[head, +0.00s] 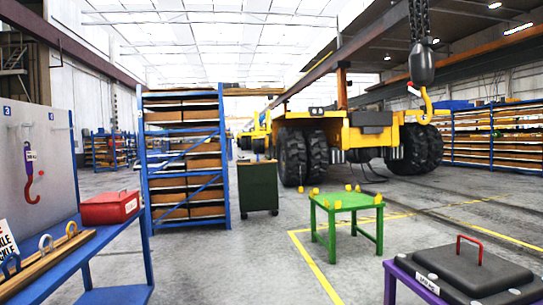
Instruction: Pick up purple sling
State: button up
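A dark red to purple hook-shaped item (31,178) with a small white label hangs on a grey peg panel (55,135) at the left. A purple-framed table (391,283) stands at the bottom right, bearing a dark casting (470,270) with a red handle and a white label. My gripper is not in view.
A blue bench (110,245) at left holds a red box (110,207) and shackles. A green table (347,202) with yellow pieces stands centre right. A dark green cabinet (258,188) and blue rack (186,150) stand behind. A crane hook (426,103) hangs upper right. Middle floor is clear.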

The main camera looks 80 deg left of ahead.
aim_at(29, 156)
jog(key=i+j+u, duration=0.65)
jog(key=u, duration=0.15)
jog(key=i+u, duration=0.1)
jog(key=u, duration=3.6)
